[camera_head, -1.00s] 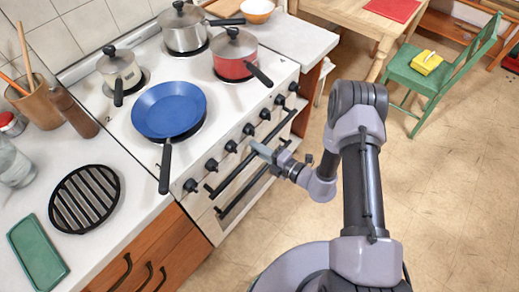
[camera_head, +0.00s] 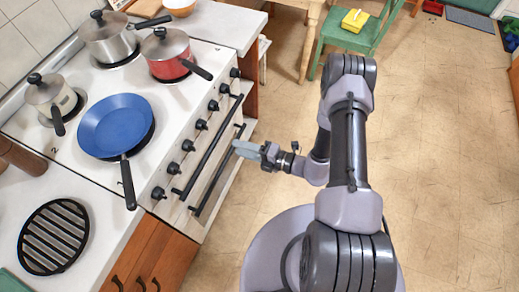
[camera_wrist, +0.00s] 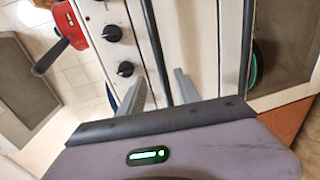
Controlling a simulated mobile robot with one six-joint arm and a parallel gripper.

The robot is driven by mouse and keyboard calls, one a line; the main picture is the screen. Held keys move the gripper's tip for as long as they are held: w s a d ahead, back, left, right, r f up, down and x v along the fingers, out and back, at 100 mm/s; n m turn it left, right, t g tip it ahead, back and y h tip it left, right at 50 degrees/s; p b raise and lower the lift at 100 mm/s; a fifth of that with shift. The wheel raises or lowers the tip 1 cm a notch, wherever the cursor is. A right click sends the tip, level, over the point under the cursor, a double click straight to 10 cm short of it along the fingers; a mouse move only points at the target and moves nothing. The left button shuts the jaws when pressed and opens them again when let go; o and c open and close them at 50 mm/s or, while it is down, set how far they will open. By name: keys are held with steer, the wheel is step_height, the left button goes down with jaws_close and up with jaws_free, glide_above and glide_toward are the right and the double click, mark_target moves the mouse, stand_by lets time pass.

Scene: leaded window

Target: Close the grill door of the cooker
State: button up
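The white cooker (camera_head: 60,150) stands at the left in the head view, with a row of black knobs along its front. Below the knobs is the long dark grill door handle (camera_head: 208,150), with the oven handle (camera_head: 216,175) below it. How far the grill door stands open I cannot tell. My gripper (camera_head: 236,148) is in front of the cooker, its tip overlapping the oven handle in the picture. In the wrist view my gripper (camera_wrist: 158,90) is open, its fingers apart on either side of the grill handle (camera_wrist: 157,45) in the picture. Whether they touch it I cannot tell.
A blue pan (camera_head: 115,125), a red saucepan (camera_head: 165,52) and other pots stand on the hob; the pan's handle juts past the front edge. A green chair (camera_head: 357,40) stands at the back. The floor (camera_head: 440,150) to the right is clear.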

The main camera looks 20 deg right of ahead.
steer(key=f+p+v, duration=0.1)
steer(key=v, duration=0.5)
steer(key=shift+s+d+r, duration=0.25)
steer(key=shift+r, duration=0.3)
steer(key=s+a+r+n+g, duration=0.1)
steer(key=a+r+n+g, duration=0.3)
steer(key=r+n, duration=0.55)
steer(key=s+a+r+n+g, duration=0.1)
steer(key=s+r+n+g, duration=0.1)
steer(key=r+n+g, duration=0.55)
steer(key=s+d+r+n+t+h, duration=0.1)
steer(key=s+r+n+t+h, duration=0.2)
steer(key=r+n, duration=0.6)
steer(key=s+d+r+n+t+h, duration=0.2)
steer(key=s+r+n+t+h, duration=0.2)
steer(key=s+r+n+h, duration=0.3)
step_height(320, 180, up, 3)
steer(key=n+h, duration=0.1)
steer(key=n, duration=0.5)
steer(key=shift+s, duration=0.15)
